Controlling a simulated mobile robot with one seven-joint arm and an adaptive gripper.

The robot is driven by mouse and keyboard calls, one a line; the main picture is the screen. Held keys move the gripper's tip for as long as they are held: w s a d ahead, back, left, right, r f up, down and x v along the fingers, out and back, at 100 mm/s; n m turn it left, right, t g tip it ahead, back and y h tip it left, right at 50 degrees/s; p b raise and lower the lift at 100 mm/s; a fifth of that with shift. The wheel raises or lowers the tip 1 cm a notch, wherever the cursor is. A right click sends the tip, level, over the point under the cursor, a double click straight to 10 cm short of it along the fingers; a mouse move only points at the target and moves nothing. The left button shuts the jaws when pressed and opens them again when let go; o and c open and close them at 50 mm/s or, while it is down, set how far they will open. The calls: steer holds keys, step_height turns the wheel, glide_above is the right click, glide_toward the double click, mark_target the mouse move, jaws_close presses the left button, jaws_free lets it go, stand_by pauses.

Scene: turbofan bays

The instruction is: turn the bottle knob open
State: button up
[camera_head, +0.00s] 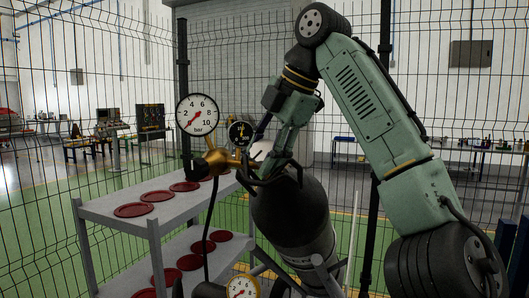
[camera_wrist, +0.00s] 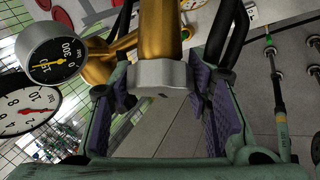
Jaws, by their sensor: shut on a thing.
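The dark gas bottle (camera_head: 292,215) stands tilted in the middle of the head view, beside a grey shelf. A brass valve and regulator (camera_head: 222,158) sit at its top. My gripper (camera_head: 268,168) is at the bottle's top, next to the brass body, and partly hides it. In the wrist view, a pale grey knob (camera_wrist: 160,76) lies between the purple-padded fingers of my gripper (camera_wrist: 160,92), with the brass valve (camera_wrist: 160,28) behind it. My gripper is shut on this knob. How far the knob is turned cannot be told.
A white bar gauge (camera_head: 197,114) and a smaller black gauge (camera_head: 240,132) stand left of my gripper. A black hose (camera_head: 211,225) hangs down from the regulator. The grey shelf (camera_head: 110,207) holds several red discs. A wire-mesh fence runs behind.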

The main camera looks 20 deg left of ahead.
steer(key=shift+n+h, duration=0.4)
steer(key=shift+f+g, duration=0.1)
steer(key=shift+g, duration=0.2)
steer(key=o, duration=1.2)
steer(key=shift+c, duration=0.2)
